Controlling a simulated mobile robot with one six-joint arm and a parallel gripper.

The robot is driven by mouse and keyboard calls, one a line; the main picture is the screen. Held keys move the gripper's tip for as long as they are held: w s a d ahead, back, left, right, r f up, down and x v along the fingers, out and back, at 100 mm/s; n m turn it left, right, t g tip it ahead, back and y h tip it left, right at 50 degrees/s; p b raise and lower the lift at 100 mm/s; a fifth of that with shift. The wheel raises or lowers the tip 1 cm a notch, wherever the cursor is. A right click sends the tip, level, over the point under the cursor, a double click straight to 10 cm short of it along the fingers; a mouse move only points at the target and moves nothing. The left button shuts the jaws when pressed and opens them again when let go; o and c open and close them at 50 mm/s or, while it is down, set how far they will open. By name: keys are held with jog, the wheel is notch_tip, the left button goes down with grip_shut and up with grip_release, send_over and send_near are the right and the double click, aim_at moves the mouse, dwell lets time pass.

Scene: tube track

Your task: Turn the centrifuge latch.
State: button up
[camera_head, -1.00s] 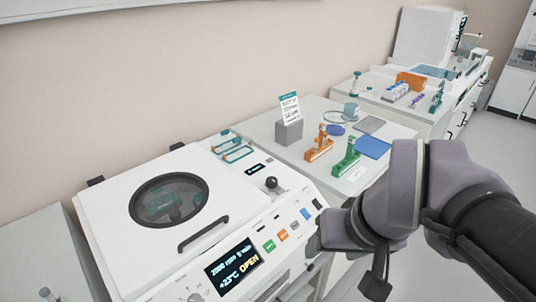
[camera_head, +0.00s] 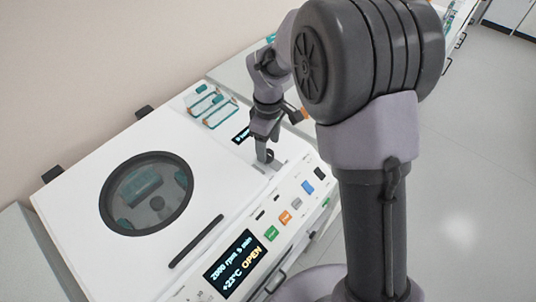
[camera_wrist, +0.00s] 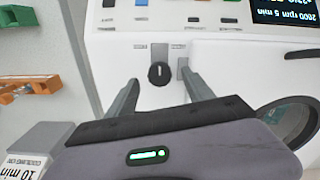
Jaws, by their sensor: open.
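The centrifuge (camera_head: 95,185) is a white box with a flat closed lid, a round dark-rimmed window (camera_head: 147,193) and a black bar handle. Its display (camera_head: 235,265) reads 2000 rpm 5 min, +23°C, OPEN. The latch is a round black knob (camera_wrist: 159,74) with a pale vertical mark, with two small labels near it. My gripper (camera_wrist: 160,77) is open, its two fingers on either side of the knob with gaps showing. In the head view my gripper (camera_head: 264,153) points down over the lid's right part and hides the knob.
Coloured buttons (camera_head: 285,217) line the sloped front panel beside the display. In the wrist view, an orange holder (camera_wrist: 30,86) and a grey block (camera_wrist: 38,148) marked 10 min lie off to the left.

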aim_at(268, 154)
notch_tip(268, 154, down, 4)
jog(key=shift+w+r+b, duration=0.1)
jog(key=shift+b, duration=0.3)
grip_shut()
